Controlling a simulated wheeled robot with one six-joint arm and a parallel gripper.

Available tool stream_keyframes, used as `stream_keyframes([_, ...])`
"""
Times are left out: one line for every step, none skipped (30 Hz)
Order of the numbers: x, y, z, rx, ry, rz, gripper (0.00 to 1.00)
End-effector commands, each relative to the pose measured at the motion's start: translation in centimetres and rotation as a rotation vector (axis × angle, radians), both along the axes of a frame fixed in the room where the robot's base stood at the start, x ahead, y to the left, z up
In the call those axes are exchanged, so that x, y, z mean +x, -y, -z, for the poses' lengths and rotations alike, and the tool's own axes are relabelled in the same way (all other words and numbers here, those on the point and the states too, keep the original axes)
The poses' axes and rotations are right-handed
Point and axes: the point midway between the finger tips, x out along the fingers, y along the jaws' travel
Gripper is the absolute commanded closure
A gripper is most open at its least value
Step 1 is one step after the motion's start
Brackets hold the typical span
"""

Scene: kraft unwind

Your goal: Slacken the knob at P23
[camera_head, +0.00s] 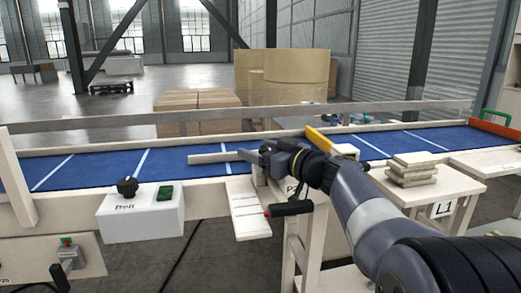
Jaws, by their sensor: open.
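My gripper (257,164) is open at the end of my arm, which reaches in from the lower right. A black knob or handle (291,208) with a red tip sits under the label, beside a white scale plate (249,208). I cannot tell whether this is the P23 knob, or whether the jaws touch anything.
A pale table (448,186) labelled L1 holds stacked slabs (412,168) at right. The blue belt (185,160) runs across; a yellow part (318,139) stands behind my wrist.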

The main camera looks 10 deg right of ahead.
Motion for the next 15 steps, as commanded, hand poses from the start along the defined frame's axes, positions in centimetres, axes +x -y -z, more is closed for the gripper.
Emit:
stream_keyframes([-0.01,0.01,0.00,0.000,0.000,0.000,0.34])
stream_keyframes([-0.01,0.01,0.01,0.000,0.000,0.000,0.34])
stream_keyframes([-0.02,0.01,0.00,0.000,0.000,0.000,0.35])
stream_keyframes([-0.02,0.01,0.01,0.000,0.000,0.000,0.38])
stream_keyframes([-0.02,0.01,0.01,0.000,0.000,0.000,0.40])
stream_keyframes([-0.02,0.01,0.01,0.000,0.000,0.000,0.44])
stream_keyframes([-0.02,0.02,0.01,0.000,0.000,0.000,0.46])
stream_keyframes([-0.02,0.02,0.01,0.000,0.000,0.000,0.48])
stream_keyframes([-0.02,0.02,0.01,0.000,0.000,0.000,0.52])
stream_keyframes([-0.02,0.02,0.01,0.000,0.000,0.000,0.54])
stream_keyframes([-0.02,0.02,0.01,0.000,0.000,0.000,0.57])
stream_keyframes([-0.02,0.02,0.01,0.000,0.000,0.000,0.60])
stream_keyframes([-0.02,0.02,0.00,0.000,0.000,0.000,0.62])
stream_keyframes([-0.03,0.02,0.00,0.000,0.000,0.000,0.65])
stream_keyframes([-0.03,0.02,0.00,0.000,0.000,0.000,0.68])
